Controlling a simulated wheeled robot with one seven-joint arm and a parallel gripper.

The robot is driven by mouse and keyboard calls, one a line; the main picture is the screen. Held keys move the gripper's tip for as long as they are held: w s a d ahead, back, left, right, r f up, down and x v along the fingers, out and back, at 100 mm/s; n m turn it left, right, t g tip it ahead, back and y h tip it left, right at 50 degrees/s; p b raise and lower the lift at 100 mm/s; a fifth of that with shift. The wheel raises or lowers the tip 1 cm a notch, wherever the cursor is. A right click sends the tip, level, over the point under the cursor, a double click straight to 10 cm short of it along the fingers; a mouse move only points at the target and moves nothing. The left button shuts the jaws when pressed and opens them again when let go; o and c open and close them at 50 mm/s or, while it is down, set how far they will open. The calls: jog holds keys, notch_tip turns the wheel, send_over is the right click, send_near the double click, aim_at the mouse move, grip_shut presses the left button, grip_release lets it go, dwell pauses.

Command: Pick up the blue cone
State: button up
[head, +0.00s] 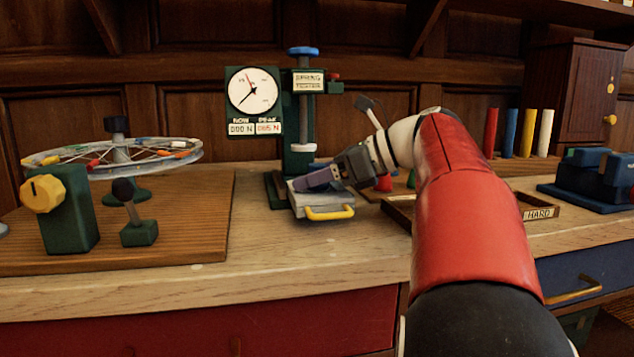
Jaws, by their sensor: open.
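I cannot make out a blue cone in the head view; my red arm covers part of the bench where small pieces stand. A small red piece (384,183) shows just right of my gripper, and a sliver of a green piece (411,179) shows at the arm's edge. My gripper (308,181) is open, pointing left, over or just behind the grey tray (325,203) with a yellow handle at the foot of the spring tester. I see nothing clearly held between its fingers.
The spring tester (303,110) with its dial (252,92) stands close behind my gripper. A spoked wheel (110,152) and a green box with a yellow knob (62,210) stand left. Coloured rods (509,132) and a blue device (596,180) stand right. The front bench strip is clear.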

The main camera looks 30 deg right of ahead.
jog(key=c, duration=1.1)
jog(key=shift+o, duration=0.2)
